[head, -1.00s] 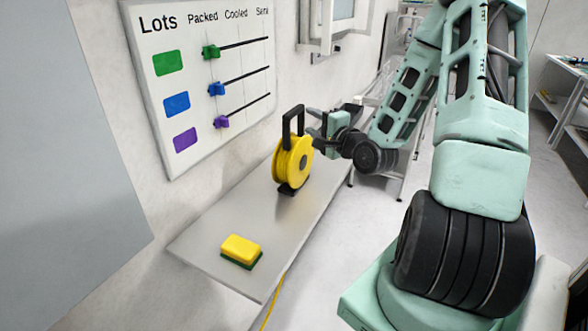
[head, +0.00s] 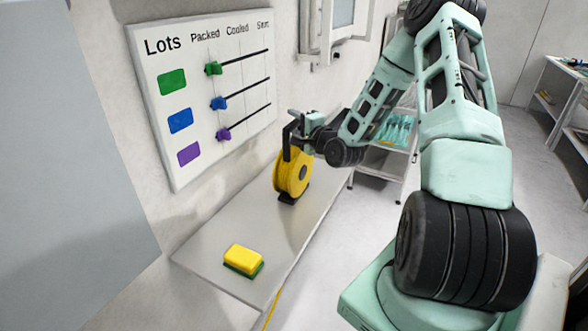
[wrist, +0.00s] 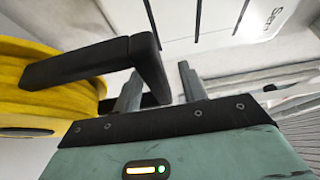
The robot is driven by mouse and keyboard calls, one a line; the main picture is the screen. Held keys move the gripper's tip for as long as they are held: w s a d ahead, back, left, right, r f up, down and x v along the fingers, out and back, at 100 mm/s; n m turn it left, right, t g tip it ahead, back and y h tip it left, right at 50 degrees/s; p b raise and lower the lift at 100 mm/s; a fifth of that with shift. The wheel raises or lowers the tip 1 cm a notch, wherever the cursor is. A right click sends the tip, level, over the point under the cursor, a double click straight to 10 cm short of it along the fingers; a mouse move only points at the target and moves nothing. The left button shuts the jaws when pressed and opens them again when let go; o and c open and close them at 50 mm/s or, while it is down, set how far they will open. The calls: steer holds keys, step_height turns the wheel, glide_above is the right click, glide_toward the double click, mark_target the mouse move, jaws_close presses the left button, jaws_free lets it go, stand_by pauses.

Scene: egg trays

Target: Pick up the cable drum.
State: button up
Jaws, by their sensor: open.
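The cable drum (head: 287,176) is yellow with a black handle on top and a black foot. It stands upright on the grey bench against the wall. My gripper (head: 297,129) is open at the drum's handle. In the wrist view, the drum (wrist: 40,85) is at the left and its black handle (wrist: 85,62) reaches across to my gripper (wrist: 160,78). The handle's corner and one leg show between the two grey fingers, and the handle partly hides the left finger. I cannot tell whether the fingers touch it.
A yellow and green sponge (head: 243,259) lies on the near part of the bench (head: 225,225). A Lots board (head: 200,95) with coloured sliders hangs on the wall behind. A shelf cart (head: 383,160) stands beyond the bench.

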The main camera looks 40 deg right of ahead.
jaws_close()
steer(key=shift+r, duration=0.1)
steer(key=shift+r, duration=0.1)
